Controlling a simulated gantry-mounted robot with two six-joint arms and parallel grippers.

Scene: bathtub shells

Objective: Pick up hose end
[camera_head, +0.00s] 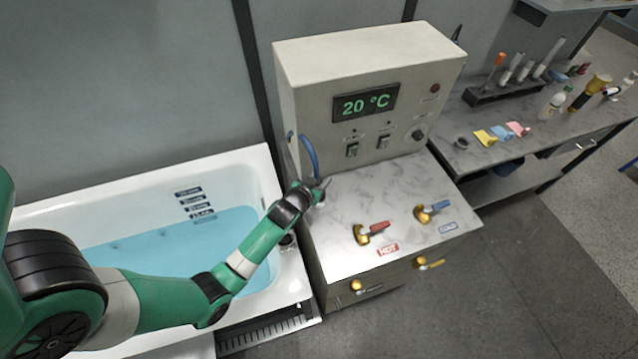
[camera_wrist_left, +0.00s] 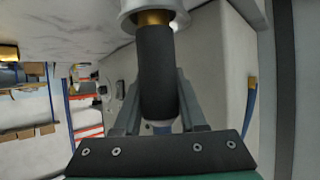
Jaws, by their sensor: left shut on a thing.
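The hose end (camera_wrist_left: 157,70) is a black sleeve with a brass collar, upright between my left fingers in the left wrist view. Its brass part meets a pale grey ring at the top of that view; I cannot tell whether it is seated in it. The blue hose (camera_head: 309,155) arcs from the side of the control unit down to my left gripper in the head view. My left gripper (camera_head: 319,187) is shut on the hose end at the left edge of the marble counter. The hose end is mostly hidden by the gripper in the head view. My right gripper is not in view.
The control unit (camera_head: 370,60) reads 20 °C and stands behind the counter (camera_head: 345,225). Red (camera_head: 376,228) and blue (camera_head: 435,209) handled valves stand right of my gripper. The white bathtub (camera_head: 130,185) with blue water is at left. A side bench (camera_head: 560,130) holds bottles and tubes.

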